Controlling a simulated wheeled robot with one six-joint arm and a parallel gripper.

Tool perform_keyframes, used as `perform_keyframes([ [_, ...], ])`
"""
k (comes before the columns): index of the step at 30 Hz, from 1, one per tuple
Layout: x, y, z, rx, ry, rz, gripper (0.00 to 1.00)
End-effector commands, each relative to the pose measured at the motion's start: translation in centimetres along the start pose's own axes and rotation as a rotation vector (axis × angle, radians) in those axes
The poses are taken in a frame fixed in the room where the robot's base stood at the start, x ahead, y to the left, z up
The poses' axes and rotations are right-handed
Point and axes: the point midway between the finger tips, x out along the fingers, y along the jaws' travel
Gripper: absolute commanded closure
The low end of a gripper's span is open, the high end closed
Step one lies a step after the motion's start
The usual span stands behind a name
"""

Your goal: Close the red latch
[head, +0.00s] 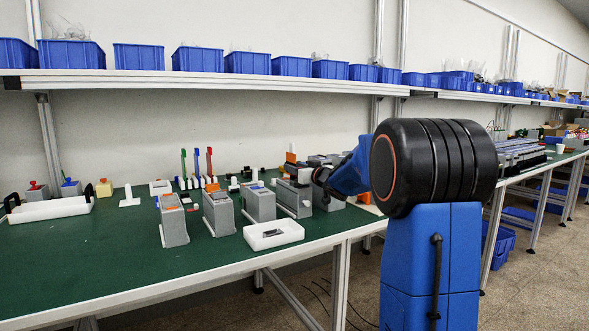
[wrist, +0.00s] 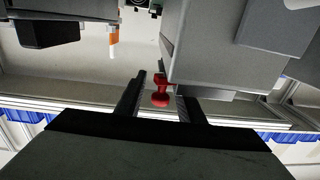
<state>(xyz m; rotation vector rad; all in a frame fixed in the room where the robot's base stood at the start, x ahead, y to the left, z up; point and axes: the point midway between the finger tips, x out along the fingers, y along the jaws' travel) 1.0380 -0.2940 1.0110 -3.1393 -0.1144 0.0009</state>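The red latch (wrist: 160,97) shows in the wrist view as a small red knob under the lower edge of a grey housing (wrist: 215,45). My gripper (wrist: 161,86) is open, with one dark finger on each side of the red knob. A gap shows between the knob and the fingers; contact cannot be made out. In the head view my gripper (head: 318,176) is at the row of grey units, and the latch is hidden there.
Several grey units, one of them a front unit (head: 219,213), stand on the green table (head: 120,245). A white tray (head: 274,234) lies in front of them. Blue bins (head: 138,57) line the shelf above. The table's left front is clear.

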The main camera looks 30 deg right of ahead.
Motion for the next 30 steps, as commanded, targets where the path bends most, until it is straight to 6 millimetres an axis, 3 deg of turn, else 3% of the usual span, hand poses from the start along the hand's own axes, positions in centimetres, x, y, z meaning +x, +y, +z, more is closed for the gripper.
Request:
perform_keyframes([
  [12, 0.74, -0.03, -0.03, -0.001, 0.000, 0.000, 0.65],
  [16, 0.72, -0.02, -0.03, 0.000, 0.000, 0.000, 0.96],
  [17, 0.72, -0.02, -0.03, 0.000, 0.000, 0.000, 1.00],
  [30, 0.62, 0.02, -0.02, 0.000, 0.000, 0.031, 1.00],
])
